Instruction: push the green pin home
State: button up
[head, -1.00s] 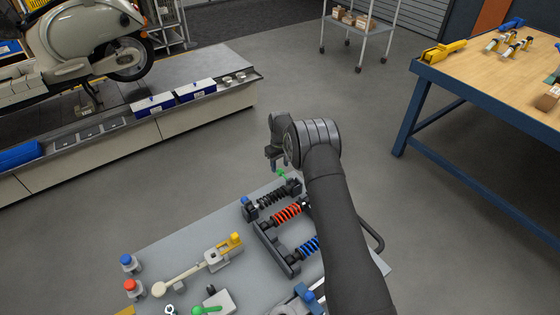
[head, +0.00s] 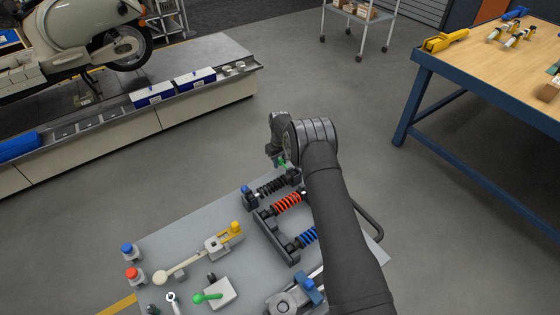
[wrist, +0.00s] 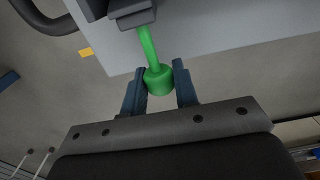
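The green pin (wrist: 150,45) shows in the wrist view as a slim shaft with a wide round head (wrist: 159,80). The shaft runs up into a dark block (wrist: 128,12) at the edge of the grey table, and much of it shows outside the block. My gripper (wrist: 160,68) has one blue-grey finger on each side of the head. The fingers are very close to it; whether they press on it I cannot tell. In the head view my gripper (head: 279,163) is at the table's far edge, and only a bit of green shows beside it.
The grey table (head: 180,232) carries black, red (head: 288,203) and blue coil springs in a dark frame, a yellow-ended lever (head: 235,229), blue and red knobs, and a separate green handle (head: 207,297). A wooden bench (head: 480,65) stands at right.

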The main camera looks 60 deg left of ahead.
aim_at(287, 168)
jog(key=shift+c, duration=0.9)
jog(key=shift+d, duration=2.3)
jog(key=o, duration=0.9)
jog(key=shift+d, duration=0.1)
jog(key=shift+r, duration=3.55)
jog(key=shift+f, duration=0.15)
